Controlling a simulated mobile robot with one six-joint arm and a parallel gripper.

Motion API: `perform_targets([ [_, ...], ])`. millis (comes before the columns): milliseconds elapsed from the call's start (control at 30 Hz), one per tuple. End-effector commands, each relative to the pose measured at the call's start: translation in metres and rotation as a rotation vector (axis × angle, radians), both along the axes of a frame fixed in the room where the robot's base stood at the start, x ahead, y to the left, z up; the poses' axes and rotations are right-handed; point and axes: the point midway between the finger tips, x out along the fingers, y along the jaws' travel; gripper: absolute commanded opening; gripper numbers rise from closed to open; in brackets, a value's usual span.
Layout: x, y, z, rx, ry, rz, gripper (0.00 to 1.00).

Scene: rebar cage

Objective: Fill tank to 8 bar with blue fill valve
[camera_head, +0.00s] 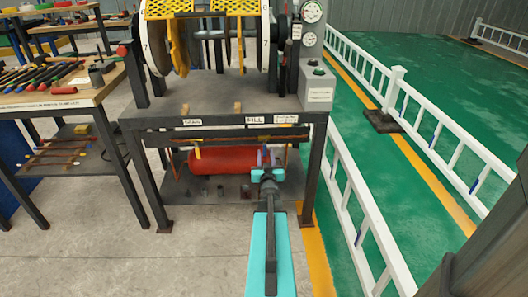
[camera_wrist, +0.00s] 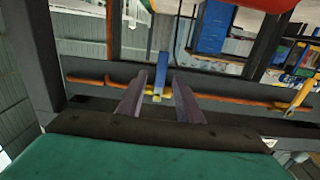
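The blue fill valve handle (camera_wrist: 161,74) stands on an orange-brown pipe (camera_wrist: 215,96) in the wrist view, with a yellow fitting at its foot. My gripper (camera_wrist: 159,86) is open, its two purple fingers on either side of the blue handle with gaps showing. I cannot tell how deep the handle sits between them. In the head view my gripper (camera_head: 265,157) is under the bench, at the right end of the red tank (camera_head: 222,161), and the blue handle is hard to make out there. Two round gauges (camera_head: 312,11) (camera_head: 309,39) are at upper right; their readings are too small to tell.
A yellow valve handle (camera_head: 197,150) is at the tank's left; one shows at right in the wrist view (camera_wrist: 303,90). The bench frame (camera_head: 318,150) surrounds my arm's reach. A white railing (camera_head: 365,215) runs at right, and a tool table (camera_head: 70,92) stands left.

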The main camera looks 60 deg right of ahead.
Motion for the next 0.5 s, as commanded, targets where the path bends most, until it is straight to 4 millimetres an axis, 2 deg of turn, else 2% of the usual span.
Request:
perform_targets([
  [200,0.013,-0.019,0.000,-0.002,-0.001,0.000,0.33],
  [500,0.025,-0.035,0.000,0.000,0.000,0.000,0.33],
])
